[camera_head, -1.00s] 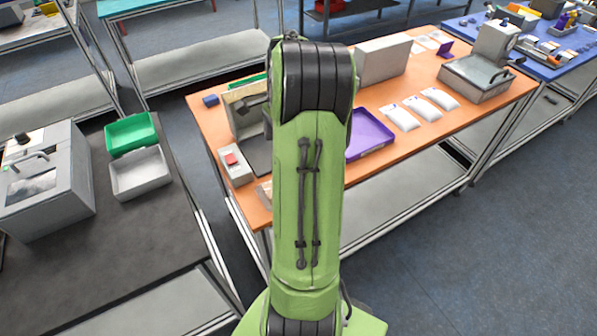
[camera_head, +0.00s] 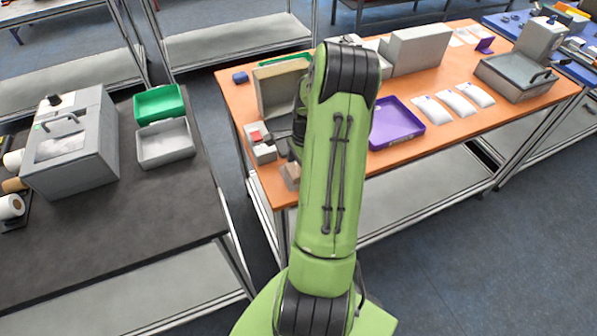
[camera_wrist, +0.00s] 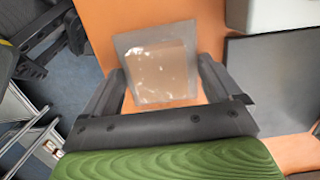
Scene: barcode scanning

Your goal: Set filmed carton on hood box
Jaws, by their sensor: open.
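The filmed carton (camera_wrist: 160,72) is a tan block in shiny clear film on the orange table in the wrist view. My gripper (camera_wrist: 160,66) is open, with one finger on each side of the carton; whether they touch it I cannot tell. In the head view, part of the carton (camera_head: 291,174) shows at the table's near left edge, beside my arm; my fingers are hidden there. A grey box (camera_head: 78,150) with a handle and front window stands on the dark left table. It is probably the hood box, but no label shows.
On the orange table (camera_head: 265,175), a cream open-front box (camera_head: 273,90), a small device with a red top (camera_head: 258,146) and a purple tray (camera_head: 398,124) stand near my arm. Green (camera_head: 160,103) and grey (camera_head: 165,143) bins sit right of the grey box. The dark table's front is clear.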

